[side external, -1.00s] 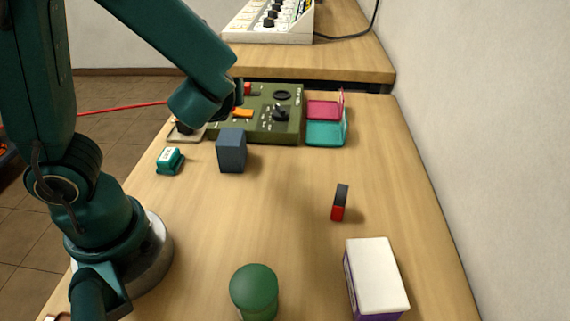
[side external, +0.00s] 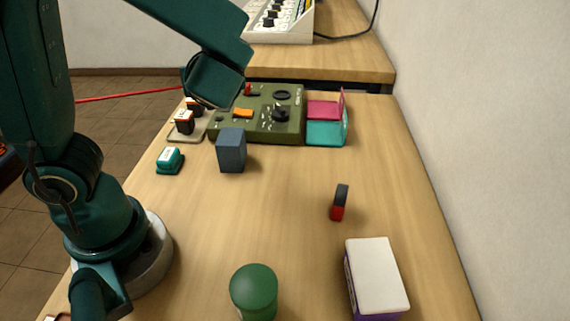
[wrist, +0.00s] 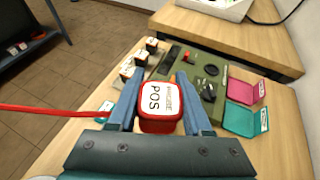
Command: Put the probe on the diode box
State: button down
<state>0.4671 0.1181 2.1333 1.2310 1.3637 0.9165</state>
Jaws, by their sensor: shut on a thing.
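In the wrist view my gripper (wrist: 160,84) is shut on the red probe (wrist: 159,124), a block with a white label reading POS. A red cable (wrist: 50,110) runs left from it. In the side view my wrist hides the fingers and the probe; the red cable (side external: 125,95) shows at left. I cannot read which thing is the diode box.
A green panel (side external: 255,130) with knobs stands behind a dark blue-grey block (side external: 231,152). Pink (side external: 323,109) and teal (side external: 324,133) trays are right of it. A teal block (side external: 170,160), black-red block (side external: 339,203), white-topped box (side external: 376,275) and green cylinder (side external: 254,290) stand nearer.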

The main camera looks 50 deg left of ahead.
jog(key=s+d+f+n+g+h, duration=0.45)
jog(key=d+n+g, duration=0.4)
jog(key=n, duration=0.25)
jog(key=s+d+f+n+g+h, duration=0.45)
jog(key=d+n+g+h, duration=0.2)
jog(key=n+g, duration=0.35)
jog(key=w+d+r+n+t+h, duration=1.25)
jog(key=w+n+h, duration=0.2)
jog(key=n, duration=0.55)
send_over(393, 285)
jog(key=shift+t, duration=0.3)
notch_tip(393, 285, down, 12)
jog(key=shift+f, duration=2.15)
jog(key=shift+f, duration=0.1)
